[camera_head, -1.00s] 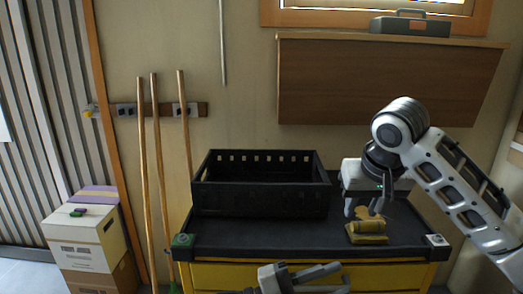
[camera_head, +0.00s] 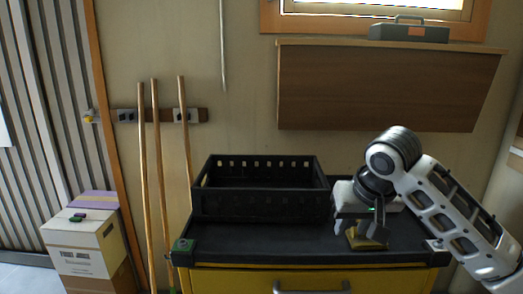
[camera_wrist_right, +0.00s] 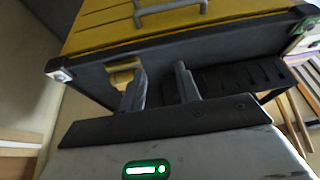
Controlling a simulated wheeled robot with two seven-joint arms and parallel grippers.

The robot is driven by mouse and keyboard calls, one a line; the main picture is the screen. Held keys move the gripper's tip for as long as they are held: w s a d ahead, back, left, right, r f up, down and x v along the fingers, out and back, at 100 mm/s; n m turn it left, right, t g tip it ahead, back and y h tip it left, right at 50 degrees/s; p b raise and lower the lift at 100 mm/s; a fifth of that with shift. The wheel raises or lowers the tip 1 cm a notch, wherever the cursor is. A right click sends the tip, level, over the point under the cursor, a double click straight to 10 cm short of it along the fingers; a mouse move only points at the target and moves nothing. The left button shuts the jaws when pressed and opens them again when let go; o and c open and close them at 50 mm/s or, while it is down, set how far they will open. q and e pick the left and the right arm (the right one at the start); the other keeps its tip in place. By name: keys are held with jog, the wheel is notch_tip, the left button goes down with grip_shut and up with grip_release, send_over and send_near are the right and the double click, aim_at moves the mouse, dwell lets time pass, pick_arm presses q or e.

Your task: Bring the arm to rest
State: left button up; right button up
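My right arm comes in from the right in the head view. Its gripper (camera_head: 359,228) points down over the right part of the black cart top (camera_head: 260,240). Its two fingers are apart with a gap between them, and the gripper also shows open in the right wrist view (camera_wrist_right: 160,88). A small yellow-brown object (camera_head: 366,242) lies on the cart top just below and in front of the fingers. In the wrist view this object (camera_wrist_right: 122,76) shows partly behind the left finger, not clamped. My left gripper is out of view.
A black open crate (camera_head: 260,205) stands on the cart top, close left of my right gripper. A brown wall panel (camera_head: 385,85) and grey toolbox (camera_head: 408,33) are behind. Wooden poles (camera_head: 155,180) and stacked boxes (camera_head: 85,245) stand left.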

jog(key=s+a+f+n+t+y, duration=0.1)
jog(key=s+a+f+y, duration=0.2)
jog(key=f, duration=0.7)
jog(key=s+a+f+n+t+y, duration=0.1)
jog(key=s+a+f, duration=0.3)
jog(key=f, duration=0.7)
jog(key=s+d+f+t, duration=0.1)
jog(key=s+f, duration=0.3)
jog(key=s, duration=0.4)
jog(key=s+d+f+t+h, duration=0.1)
jog(key=s+d+f+t, duration=0.1)
jog(key=s, duration=0.6)
notch_tip(320, 180, down, 3)
jog(key=shift+d+r+t+h, duration=0.2)
jog(key=shift+d+t+h, duration=0.1)
jog(key=shift+d, duration=0.35)
